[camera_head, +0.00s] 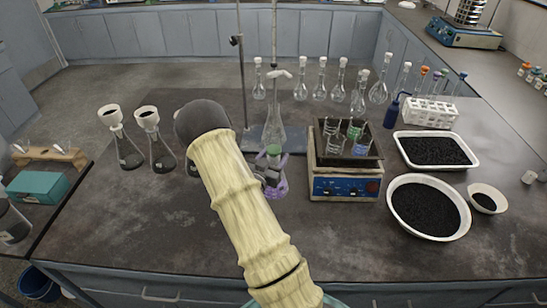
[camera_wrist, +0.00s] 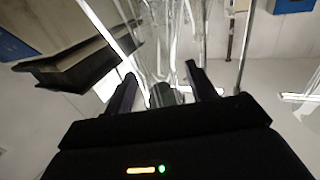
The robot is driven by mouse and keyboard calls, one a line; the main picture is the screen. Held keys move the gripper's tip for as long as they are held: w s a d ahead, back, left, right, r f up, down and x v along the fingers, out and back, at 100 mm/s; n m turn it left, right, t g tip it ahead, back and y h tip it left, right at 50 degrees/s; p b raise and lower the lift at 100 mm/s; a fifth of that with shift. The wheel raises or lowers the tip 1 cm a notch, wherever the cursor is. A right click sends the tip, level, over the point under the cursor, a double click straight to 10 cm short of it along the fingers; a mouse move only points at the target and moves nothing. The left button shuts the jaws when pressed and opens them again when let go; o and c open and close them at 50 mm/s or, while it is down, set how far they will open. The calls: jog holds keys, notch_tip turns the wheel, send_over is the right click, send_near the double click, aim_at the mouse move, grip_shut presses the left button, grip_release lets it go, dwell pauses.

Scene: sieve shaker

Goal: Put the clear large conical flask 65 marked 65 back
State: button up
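A clear conical-shaped flask (camera_head: 273,132) shows in the head view just above my gripper (camera_head: 270,172), in front of a stand with a tall clear tube. No number 65 can be read on any glass, so I cannot tell which flask is marked. My arm covers part of the gripper and the bench under it. In the wrist view my gripper (camera_wrist: 165,88) has its two dark fingers spread apart. A small grey piece (camera_wrist: 164,95) and clear glassware show between and beyond the fingertips; I see no clear contact with either finger.
A blue heating device (camera_head: 345,187) carrying a dark tray of beakers stands right of my gripper. Several stoppered flasks (camera_head: 319,85) stand behind. White trays of black grains (camera_head: 436,151) lie right.

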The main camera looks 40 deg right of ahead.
jog(key=shift+r, duration=0.1)
jog(key=shift+r, duration=0.15)
jog(key=b+v, duration=0.2)
jog(key=v, duration=1)
jog(key=shift+w, duration=0.15)
